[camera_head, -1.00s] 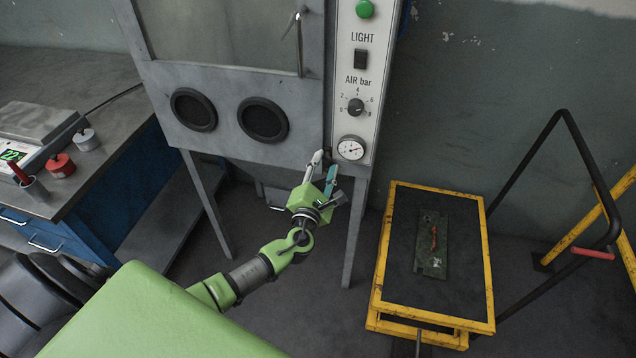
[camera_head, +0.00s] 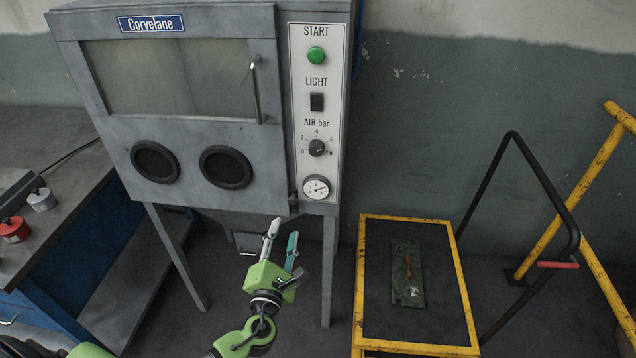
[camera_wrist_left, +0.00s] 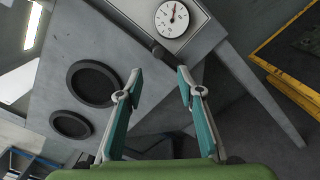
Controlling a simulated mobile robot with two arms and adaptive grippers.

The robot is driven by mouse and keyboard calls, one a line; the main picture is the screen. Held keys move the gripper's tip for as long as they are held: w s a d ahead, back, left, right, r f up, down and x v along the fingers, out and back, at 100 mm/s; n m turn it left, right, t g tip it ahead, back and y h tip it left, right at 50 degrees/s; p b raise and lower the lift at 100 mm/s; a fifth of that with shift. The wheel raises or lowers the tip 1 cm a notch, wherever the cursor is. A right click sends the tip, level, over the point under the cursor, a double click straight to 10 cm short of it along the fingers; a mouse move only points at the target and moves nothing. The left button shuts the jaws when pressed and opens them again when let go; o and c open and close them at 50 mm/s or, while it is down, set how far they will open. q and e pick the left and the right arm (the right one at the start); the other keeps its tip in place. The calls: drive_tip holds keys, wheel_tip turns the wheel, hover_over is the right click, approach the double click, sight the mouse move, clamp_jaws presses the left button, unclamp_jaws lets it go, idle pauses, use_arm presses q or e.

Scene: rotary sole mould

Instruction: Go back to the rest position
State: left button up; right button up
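My left gripper (camera_head: 281,243) is in front of the lower right part of the grey blasting cabinet (camera_head: 262,200), below the pressure gauge (camera_head: 316,187). Its two fingers are apart with nothing between them. In the left wrist view the same gripper (camera_wrist_left: 158,82) shows its fingers spread and empty, with the cabinet behind them and the gauge (camera_wrist_left: 172,19) above. My right gripper is not in either view.
A yellow-framed cart (camera_head: 462,290) with a dark green plate (camera_head: 407,272) on top stands at the right. A black handle rail and yellow bars are beyond it. A blue workbench (camera_head: 60,235) with red and white pots is at the left. Floor shows between cabinet and cart.

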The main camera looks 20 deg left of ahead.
use_arm(q)
drive_tip(key=s+a+f+n+g+b, duration=0.1)
drive_tip(key=s+f+n+g, duration=0.35)
drive_tip(key=f, duration=0.75)
drive_tip(key=s+a+f+n+g+h, duration=0.1)
drive_tip(key=s+f+n+g, duration=0.1)
drive_tip(key=s+f+n, duration=0.8)
drive_tip(key=s+a+f+n+g+b, duration=0.1)
drive_tip(key=s+f+n+g, duration=0.3)
drive_tip(key=f, duration=1)
drive_tip(key=s+d+f+n+g+h, duration=0.1)
drive_tip(key=s+d+f+n+g, duration=0.1)
drive_tip(key=s+f+n, duration=0.3)
drive_tip(key=s+d+f+n+g+h+b, duration=0.1)
drive_tip(key=s+d+f+n, duration=0.2)
drive_tip(key=s+n, duration=0.6)
drive_tip(key=s+d+f+n+g+h, duration=0.1)
drive_tip(key=s+f+n, duration=0.6)
drive_tip(key=s, duration=0.8)
drive_tip(key=shift+d+f+g+b, duration=0.3)
drive_tip(key=shift+d+f+g, duration=0.2)
drive_tip(key=shift+d+g, duration=0.45)
drive_tip(key=shift+s+d+n, duration=0.1)
drive_tip(key=shift+n, duration=0.15)
